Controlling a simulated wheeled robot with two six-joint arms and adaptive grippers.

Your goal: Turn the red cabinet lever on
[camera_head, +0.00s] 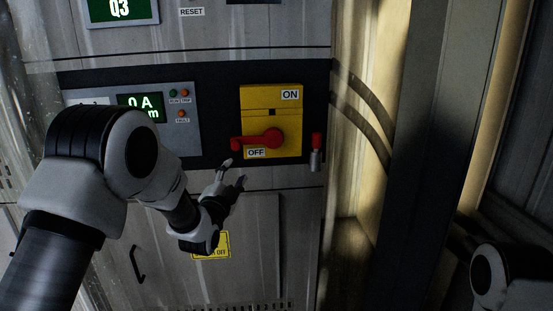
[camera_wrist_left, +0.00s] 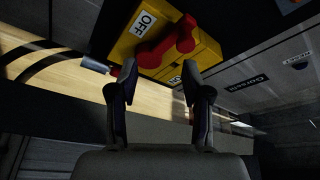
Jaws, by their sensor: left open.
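The red lever (camera_head: 262,139) is on a yellow switch plate (camera_head: 288,122) on the cabinet front. It lies roughly horizontal, with its handle end pointing left, just above the OFF label (camera_head: 256,153). The ON label (camera_head: 290,95) is at the plate's top right. My left gripper (camera_head: 234,172) is open and empty, just below and left of the plate, apart from the lever. In the left wrist view, the lever (camera_wrist_left: 165,47) shows beyond the two spread fingertips (camera_wrist_left: 159,72). My right gripper is not in view; part of my right arm shows at the lower right.
A small red-tipped handle (camera_head: 316,141) sticks out right of the plate. A grey display panel (camera_head: 140,110) with lamps is at the left. A yellow label (camera_head: 213,245) is below, partly hidden by my left wrist. A dark upright post (camera_head: 425,150) stands at the right.

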